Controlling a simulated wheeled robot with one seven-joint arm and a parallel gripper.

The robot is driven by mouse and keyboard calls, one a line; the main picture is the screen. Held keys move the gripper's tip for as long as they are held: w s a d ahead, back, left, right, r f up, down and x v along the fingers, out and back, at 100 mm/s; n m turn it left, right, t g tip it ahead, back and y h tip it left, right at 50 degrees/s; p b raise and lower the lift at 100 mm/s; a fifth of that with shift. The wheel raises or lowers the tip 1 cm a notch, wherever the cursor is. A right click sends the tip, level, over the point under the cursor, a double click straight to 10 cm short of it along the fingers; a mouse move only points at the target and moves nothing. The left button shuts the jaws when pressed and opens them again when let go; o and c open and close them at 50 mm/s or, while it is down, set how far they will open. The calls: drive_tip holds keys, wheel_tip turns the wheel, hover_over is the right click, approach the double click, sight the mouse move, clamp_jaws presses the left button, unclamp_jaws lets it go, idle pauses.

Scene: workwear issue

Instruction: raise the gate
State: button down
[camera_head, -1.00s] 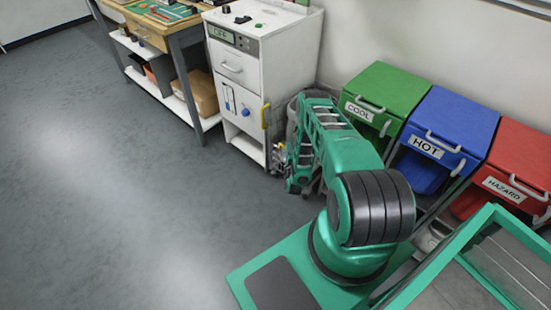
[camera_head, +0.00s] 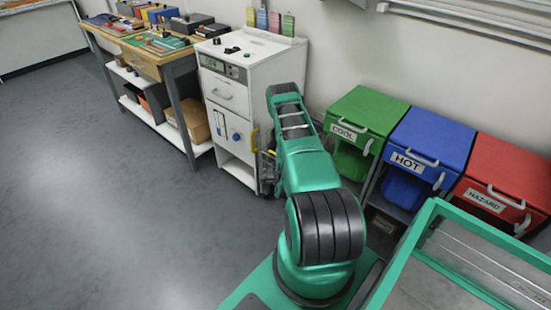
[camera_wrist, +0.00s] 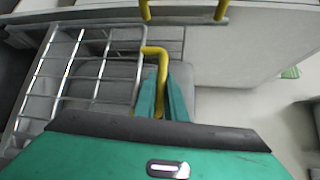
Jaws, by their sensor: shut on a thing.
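The gate is a silver wire-grid panel (camera_wrist: 98,72) at the left of the wrist view. A bent yellow handle (camera_wrist: 160,62) runs from its right edge. My gripper (camera_wrist: 163,92) has its teal fingers closed around this handle. In the head view, a small part of the wire gate (camera_head: 267,170) shows low beside the white cabinet's right side, and my arm hides the rest along with the gripper's fingertips.
The white cabinet (camera_head: 282,62) stands directly beside the gate, with a yellow bar (camera_head: 254,140) at its edge. Green (camera_head: 368,112), blue (camera_head: 435,140) and red (camera_head: 508,172) lidded bins line the wall at right. The floor (camera_head: 110,200) at left is clear.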

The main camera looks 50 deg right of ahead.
drive_tip(key=shift+w+a+r, duration=0.1)
drive_tip(key=shift+w+r, duration=0.1)
drive_tip(key=shift+w, duration=0.05)
drive_tip(key=c, duration=2.1)
unclamp_jaws()
drive_tip(key=shift+a+r, duration=0.1)
drive_tip(key=shift+s, duration=0.1)
drive_tip(key=shift+s+a, duration=0.25)
drive_tip(key=shift+s, duration=0.1)
drive_tip(key=v, duration=0.9)
drive_tip(key=shift+s+a, duration=0.25)
drive_tip(key=shift+w, duration=0.1)
